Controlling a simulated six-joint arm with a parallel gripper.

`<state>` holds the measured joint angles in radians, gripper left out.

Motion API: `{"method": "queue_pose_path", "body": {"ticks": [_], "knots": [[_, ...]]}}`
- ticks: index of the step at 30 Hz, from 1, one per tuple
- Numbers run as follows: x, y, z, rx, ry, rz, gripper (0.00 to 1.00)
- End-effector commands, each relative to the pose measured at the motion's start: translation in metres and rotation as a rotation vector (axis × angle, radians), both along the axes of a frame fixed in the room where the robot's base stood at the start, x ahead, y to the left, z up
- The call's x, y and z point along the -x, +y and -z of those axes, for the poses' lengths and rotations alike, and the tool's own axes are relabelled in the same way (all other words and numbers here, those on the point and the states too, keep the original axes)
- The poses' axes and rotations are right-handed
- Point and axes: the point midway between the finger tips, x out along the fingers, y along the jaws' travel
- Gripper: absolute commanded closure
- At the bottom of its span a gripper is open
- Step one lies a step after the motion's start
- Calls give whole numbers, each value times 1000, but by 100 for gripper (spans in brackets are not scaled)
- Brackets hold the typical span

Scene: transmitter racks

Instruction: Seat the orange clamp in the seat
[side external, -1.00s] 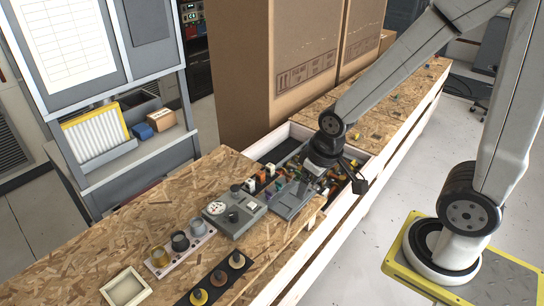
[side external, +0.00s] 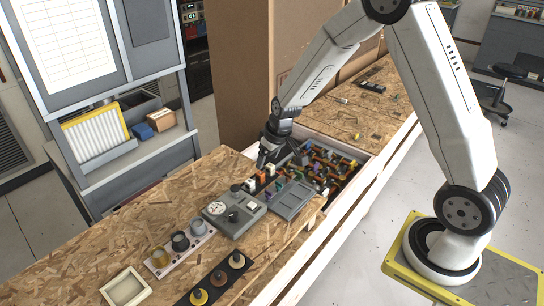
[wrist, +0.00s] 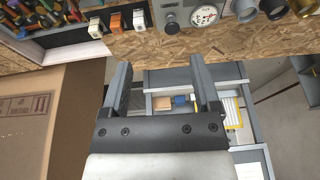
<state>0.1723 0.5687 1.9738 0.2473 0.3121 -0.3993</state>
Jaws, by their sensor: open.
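The orange clamp (side external: 260,178) stands between two white pieces on a dark strip at the near end of the parts bin. The clamp also shows near the top of the wrist view (wrist: 116,22). My gripper (side external: 265,161) is just behind and above this row in the side view. In the wrist view its two fingers (wrist: 160,62) are apart with nothing between them, and the clamp lies beyond them, up and to the left. I cannot tell which place is the seat.
A grey box with a dial (side external: 234,211) and a grey tray (side external: 291,200) sit near the row. The bin (side external: 347,180) holds many mixed small parts. A tall cardboard box (side external: 238,80) stands close behind my arm. The chipboard at front left has bare room.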

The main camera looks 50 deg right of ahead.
Motion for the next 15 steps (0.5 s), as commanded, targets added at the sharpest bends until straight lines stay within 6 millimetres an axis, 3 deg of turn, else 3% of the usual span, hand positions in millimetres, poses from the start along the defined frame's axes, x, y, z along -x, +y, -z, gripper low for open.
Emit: {"method": "queue_pose_path", "body": {"ticks": [6,15], "knots": [[-40,-31,37,1,-22,4,21],[-80,-76,91,10,-59,7,21]]}}
